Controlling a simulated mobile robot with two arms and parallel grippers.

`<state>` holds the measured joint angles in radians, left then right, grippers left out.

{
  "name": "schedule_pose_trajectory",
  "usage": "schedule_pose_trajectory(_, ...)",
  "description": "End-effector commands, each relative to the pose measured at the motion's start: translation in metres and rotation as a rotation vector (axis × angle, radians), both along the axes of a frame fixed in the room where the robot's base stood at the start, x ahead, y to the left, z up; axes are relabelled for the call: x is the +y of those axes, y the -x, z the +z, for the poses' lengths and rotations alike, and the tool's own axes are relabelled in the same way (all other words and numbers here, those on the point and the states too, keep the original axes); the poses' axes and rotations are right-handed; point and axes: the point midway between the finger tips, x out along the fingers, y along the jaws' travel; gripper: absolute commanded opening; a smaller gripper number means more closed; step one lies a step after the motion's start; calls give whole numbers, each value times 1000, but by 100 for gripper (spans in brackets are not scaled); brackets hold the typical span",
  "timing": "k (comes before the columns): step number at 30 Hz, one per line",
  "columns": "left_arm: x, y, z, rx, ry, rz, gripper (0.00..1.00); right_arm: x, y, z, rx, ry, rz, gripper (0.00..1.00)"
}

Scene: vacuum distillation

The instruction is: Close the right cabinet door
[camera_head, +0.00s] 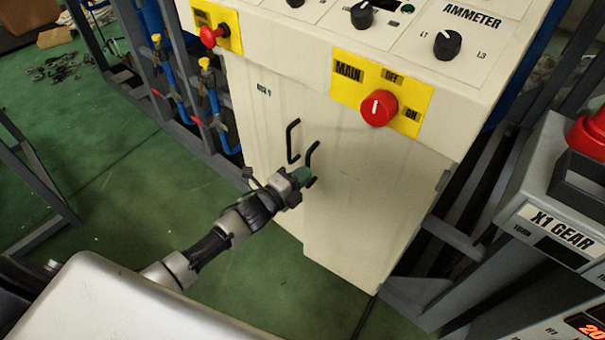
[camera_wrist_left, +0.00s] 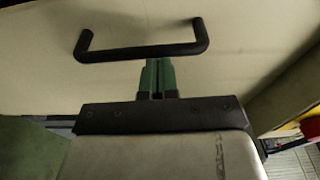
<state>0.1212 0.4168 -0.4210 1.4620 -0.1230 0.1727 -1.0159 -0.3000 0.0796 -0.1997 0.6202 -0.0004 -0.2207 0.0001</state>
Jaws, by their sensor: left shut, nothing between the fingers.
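The cream cabinet has a right door (camera_head: 362,212) and a left door (camera_head: 255,120). I cannot tell from the head view whether the right door is fully flush. A black bar handle (camera_head: 312,160) is on the right door, beside the left door's black handle (camera_head: 292,141). My left gripper (camera_head: 303,177) is shut and empty, with its green fingers at the right handle. In the left wrist view, the gripper's fingertips (camera_wrist_left: 158,64) are just below a black handle (camera_wrist_left: 145,48) on a pale panel; I cannot tell whether they touch it. My right gripper is out of view.
A red MAIN knob (camera_head: 378,107) on a yellow plate sits above the doors. A red emergency button (camera_head: 212,35) is at upper left. A grey X1 GEAR box (camera_head: 550,190) stands at right. Green floor (camera_head: 150,190) is open at left.

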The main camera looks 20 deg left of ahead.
Motion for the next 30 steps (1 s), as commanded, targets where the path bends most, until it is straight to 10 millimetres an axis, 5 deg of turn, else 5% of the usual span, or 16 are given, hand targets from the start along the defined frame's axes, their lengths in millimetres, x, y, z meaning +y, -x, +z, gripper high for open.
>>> schedule_pose_trajectory(11,0,-3,0,-1,0,-6,0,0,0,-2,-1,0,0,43)
schedule_pose_trajectory(21,-2,-41,-2,-4,0,-74,0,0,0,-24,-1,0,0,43)
schedule_pose_trajectory(30,-1,-47,2,-2,2,-71,0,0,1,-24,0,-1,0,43)
